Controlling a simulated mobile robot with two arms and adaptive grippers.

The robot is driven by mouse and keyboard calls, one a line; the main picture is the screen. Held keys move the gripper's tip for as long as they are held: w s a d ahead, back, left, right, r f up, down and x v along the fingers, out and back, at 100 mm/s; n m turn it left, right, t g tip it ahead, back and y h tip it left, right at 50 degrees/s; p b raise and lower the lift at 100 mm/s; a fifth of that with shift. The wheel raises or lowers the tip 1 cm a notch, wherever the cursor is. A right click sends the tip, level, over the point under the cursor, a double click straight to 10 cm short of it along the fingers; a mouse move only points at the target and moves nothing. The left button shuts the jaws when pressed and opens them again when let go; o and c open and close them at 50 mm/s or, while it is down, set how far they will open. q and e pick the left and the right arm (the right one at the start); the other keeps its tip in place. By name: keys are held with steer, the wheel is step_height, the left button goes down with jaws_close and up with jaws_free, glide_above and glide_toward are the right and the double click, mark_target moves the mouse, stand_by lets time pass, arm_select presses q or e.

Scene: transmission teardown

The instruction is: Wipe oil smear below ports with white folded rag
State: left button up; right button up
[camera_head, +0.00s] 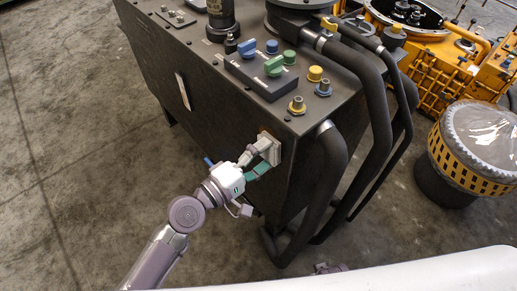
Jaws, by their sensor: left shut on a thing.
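My left gripper (262,158) reaches up from the lower left to the front face of a dark grey tank (210,110). It is shut on a white folded rag (273,149), which it holds at the tank's face, near the right corner. Whether the rag presses on the face cannot be told. The ports (296,106) with yellow and blue collars stand on the tank's top edge, above the rag. The oil smear cannot be made out; the rag and gripper cover part of that face.
Thick black hoses (330,165) run down the tank's right side, close to the rag. Blue and green knobs (273,66) sit on top. A yellow-banded drum (470,160) stands at right, and orange machinery (440,65) behind. The concrete floor (70,130) at left is clear.

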arm_select(q)
steer(key=shift+s+d+p, duration=0.35)
steer(key=shift+s+d, duration=0.3)
steer(key=shift+s, duration=0.25)
arm_select(e)
steer(key=shift+s+d+f, duration=0.15)
steer(key=shift+s+f, duration=0.85)
steer(key=shift+f, duration=0.05)
arm_select(q)
steer(key=shift+w, duration=0.1)
